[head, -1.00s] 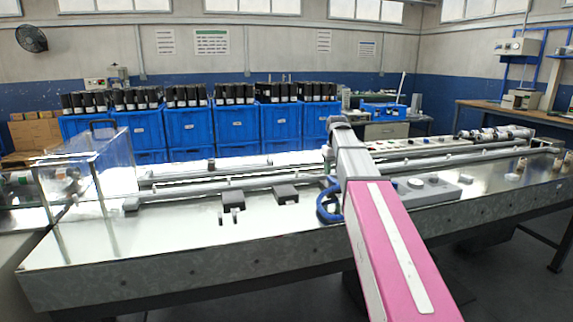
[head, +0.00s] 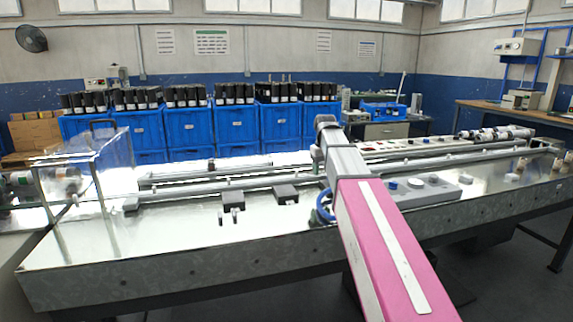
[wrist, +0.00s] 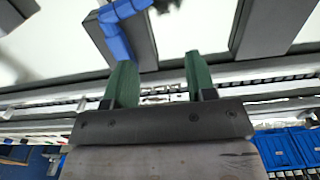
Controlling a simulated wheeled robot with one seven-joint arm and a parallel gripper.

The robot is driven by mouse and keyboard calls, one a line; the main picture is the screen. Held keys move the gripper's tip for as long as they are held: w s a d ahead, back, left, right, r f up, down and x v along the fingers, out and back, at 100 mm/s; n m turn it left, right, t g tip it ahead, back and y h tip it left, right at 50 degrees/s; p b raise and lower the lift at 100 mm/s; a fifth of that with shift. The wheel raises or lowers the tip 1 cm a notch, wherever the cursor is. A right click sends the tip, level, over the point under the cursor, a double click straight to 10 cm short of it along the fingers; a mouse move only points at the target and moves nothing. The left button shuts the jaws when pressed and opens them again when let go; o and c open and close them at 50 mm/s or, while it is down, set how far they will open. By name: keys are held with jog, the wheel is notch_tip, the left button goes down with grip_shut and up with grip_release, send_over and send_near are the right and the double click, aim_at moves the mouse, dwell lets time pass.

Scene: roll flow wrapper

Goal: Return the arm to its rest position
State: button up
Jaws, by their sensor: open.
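My arm, pink and grey, reaches from the lower right of the head view over the front of the long metal machine (head: 180,240). My gripper (wrist: 155,75) shows in the wrist view with two green fingers apart and nothing between them. A blue curved handle or wheel (head: 325,206) sits beside my arm in the head view. Blue parts (wrist: 118,25) also show just beyond the left finger in the wrist view; I cannot tell if they touch it. In the head view the fingers are hidden behind my arm.
A clear guard box (head: 90,185) stands at the machine's left end. Rails (head: 230,185) and dark blocks (head: 286,195) lie along its top. A control panel with knobs (head: 435,188) is right of my arm. Blue crates (head: 237,125) stand behind. The air above the machine is free.

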jog(key=shift+s+a, duration=0.4)
jog(key=shift+a, duration=0.4)
jog(key=shift+s+a, duration=0.35)
jog(key=shift+a, duration=0.4)
